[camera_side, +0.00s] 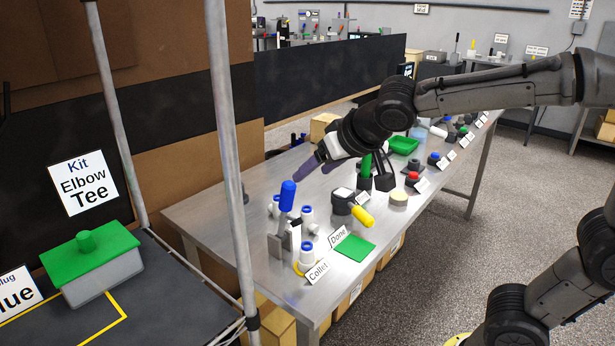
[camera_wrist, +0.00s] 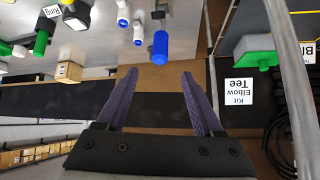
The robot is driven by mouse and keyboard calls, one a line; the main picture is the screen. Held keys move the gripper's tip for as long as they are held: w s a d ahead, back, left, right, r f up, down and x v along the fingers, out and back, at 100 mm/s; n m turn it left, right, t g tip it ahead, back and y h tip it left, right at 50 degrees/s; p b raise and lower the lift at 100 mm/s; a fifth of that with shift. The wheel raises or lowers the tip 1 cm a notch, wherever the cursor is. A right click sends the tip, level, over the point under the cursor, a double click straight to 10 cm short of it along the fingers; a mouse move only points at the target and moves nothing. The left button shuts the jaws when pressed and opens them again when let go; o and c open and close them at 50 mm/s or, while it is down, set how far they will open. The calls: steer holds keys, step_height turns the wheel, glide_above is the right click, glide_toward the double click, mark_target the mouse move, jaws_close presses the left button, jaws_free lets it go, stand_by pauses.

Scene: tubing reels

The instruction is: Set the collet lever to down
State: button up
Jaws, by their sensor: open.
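The collet lever (camera_side: 287,196) has a thick blue handle standing upright on a grey metal bracket (camera_side: 280,243), near the left end of the steel bench. A "Collet" label (camera_side: 317,271) stands in front of it. In the wrist view the blue handle (camera_wrist: 159,48) lies just beyond the gap between my fingertips, with a grey mount behind it. My gripper (camera_side: 308,168), with purple fingers, is open and empty. In the side view it shows above and to the right of the handle. In the wrist view the fingers (camera_wrist: 159,75) spread to either side of the handle's line, apart from it.
White fittings with blue rings (camera_side: 307,250) stand close around the bracket. A yellow-handled black device (camera_side: 362,216), a green "Done" pad (camera_side: 355,247) and a green-handled device (camera_side: 366,166) are to the right. A metal post (camera_side: 235,170) rises at the left.

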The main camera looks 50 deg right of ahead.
steer(key=shift+s+r, duration=0.2)
